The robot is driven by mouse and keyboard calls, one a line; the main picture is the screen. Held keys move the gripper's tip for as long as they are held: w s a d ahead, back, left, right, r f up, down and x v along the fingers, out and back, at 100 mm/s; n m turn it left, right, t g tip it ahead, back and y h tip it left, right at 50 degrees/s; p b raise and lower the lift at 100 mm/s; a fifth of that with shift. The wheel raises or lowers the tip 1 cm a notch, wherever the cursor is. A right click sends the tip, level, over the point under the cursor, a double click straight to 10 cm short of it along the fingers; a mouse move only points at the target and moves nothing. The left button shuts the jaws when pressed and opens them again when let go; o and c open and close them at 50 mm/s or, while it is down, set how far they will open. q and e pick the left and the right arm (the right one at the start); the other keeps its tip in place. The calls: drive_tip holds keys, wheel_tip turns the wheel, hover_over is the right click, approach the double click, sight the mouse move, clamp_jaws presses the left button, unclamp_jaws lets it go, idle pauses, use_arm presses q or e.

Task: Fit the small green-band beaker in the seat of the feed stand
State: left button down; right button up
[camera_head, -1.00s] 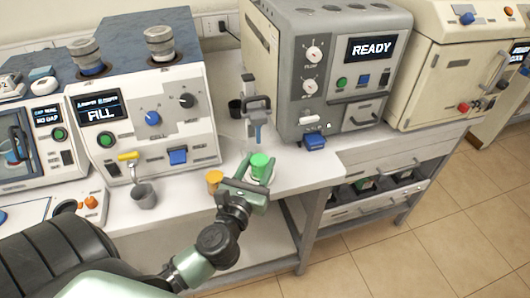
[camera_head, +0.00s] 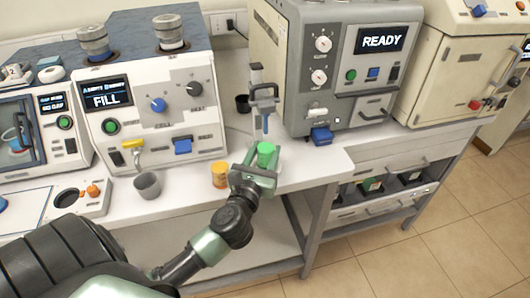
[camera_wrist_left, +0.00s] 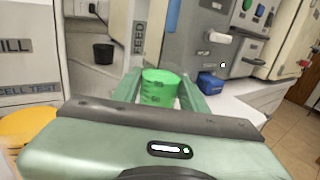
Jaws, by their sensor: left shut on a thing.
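The small green-band beaker (camera_head: 266,149) is between the fingers of my left gripper (camera_head: 262,160), which is shut on it. In the left wrist view the beaker (camera_wrist_left: 159,88) shows a green upper part with dark marks, held between both fingers. The feed stand (camera_head: 262,98) is a grey post with a clamp head and a blue nozzle, just behind the beaker in the head view. In the left wrist view a post labelled FEED (camera_wrist_left: 139,38) rises just behind the beaker. The seat is hidden behind the gripper and beaker. My right gripper is not in view.
An orange-yellow cup (camera_head: 220,175) stands left of the gripper, and a grey cup (camera_head: 147,185) stands under the FILL machine's yellow spout. A black cup (camera_head: 243,103) is behind the stand. The READY machine (camera_head: 335,70) is to the right. The bench front (camera_head: 320,165) is clear.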

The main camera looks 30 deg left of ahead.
use_arm(q)
drive_tip(key=shift+f, duration=0.1)
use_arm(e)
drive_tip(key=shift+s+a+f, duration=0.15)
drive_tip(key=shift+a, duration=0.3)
use_arm(q)
drive_tip(key=shift+p, duration=0.3)
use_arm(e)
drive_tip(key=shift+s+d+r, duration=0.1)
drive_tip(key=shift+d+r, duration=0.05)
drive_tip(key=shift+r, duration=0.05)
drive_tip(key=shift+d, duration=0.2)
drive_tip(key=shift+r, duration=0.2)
use_arm(q)
drive_tip(key=shift+f, duration=0.15)
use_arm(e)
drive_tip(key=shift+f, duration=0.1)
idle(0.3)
use_arm(q)
drive_tip(key=shift+f+b, duration=0.3)
drive_tip(key=shift+f, duration=0.3)
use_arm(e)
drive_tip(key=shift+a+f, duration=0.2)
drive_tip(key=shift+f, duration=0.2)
